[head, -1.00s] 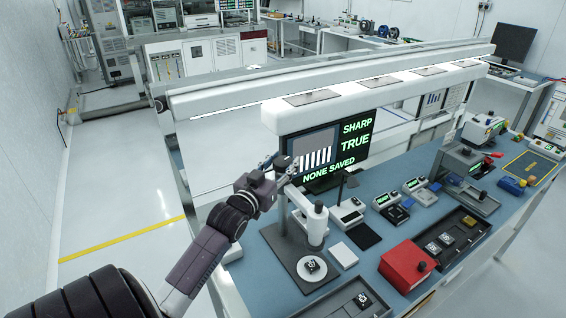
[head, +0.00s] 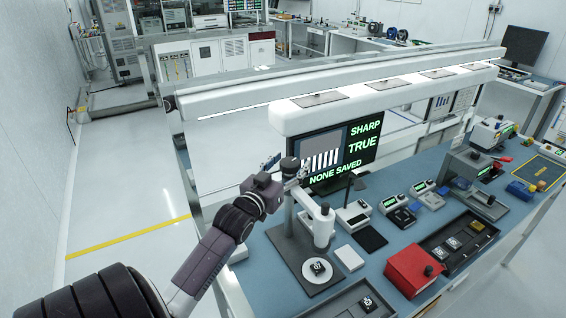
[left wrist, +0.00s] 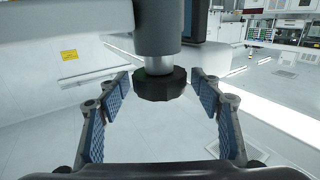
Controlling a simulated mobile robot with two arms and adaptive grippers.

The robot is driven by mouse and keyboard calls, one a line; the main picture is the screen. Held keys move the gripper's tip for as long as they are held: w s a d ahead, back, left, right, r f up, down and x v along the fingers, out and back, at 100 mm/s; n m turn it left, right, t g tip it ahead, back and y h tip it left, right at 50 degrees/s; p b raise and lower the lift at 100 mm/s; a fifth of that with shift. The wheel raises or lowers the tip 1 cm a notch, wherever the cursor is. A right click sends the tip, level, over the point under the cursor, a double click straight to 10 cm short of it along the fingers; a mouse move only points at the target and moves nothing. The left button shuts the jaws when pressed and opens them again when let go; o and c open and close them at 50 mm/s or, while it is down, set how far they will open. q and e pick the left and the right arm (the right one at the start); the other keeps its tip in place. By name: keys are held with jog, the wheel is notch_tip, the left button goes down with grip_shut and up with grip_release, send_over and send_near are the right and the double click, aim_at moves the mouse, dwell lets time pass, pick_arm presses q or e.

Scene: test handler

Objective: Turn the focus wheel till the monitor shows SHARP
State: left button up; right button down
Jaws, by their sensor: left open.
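The monitor (head: 362,146) stands at the back of the bench and reads SHARP, TRUE and NONE SAVED in green, beside a picture of white stripes. The microscope (head: 322,226) stands in front of it, with a small dark part on its round white stage (head: 317,283). The black ribbed focus wheel (left wrist: 160,84) shows in the left wrist view under a grey shaft. My left gripper (left wrist: 160,104) is open, its blue-padded fingers on either side of the wheel with gaps at both sides. In the head view my left gripper (head: 284,172) is beside the microscope's top. My right gripper is not in view.
A red box (head: 411,270), small instruments and a black tray (head: 458,243) stand on the blue bench to the right of the microscope. A white light bar (head: 385,95) hangs above the monitor. The floor to the left is clear.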

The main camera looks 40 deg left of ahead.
pick_arm(q)
jog(key=v, duration=1.1)
jog(key=shift+s+d, duration=0.2)
jog(key=shift+s, duration=0.2)
jog(key=shift+f, duration=0.1)
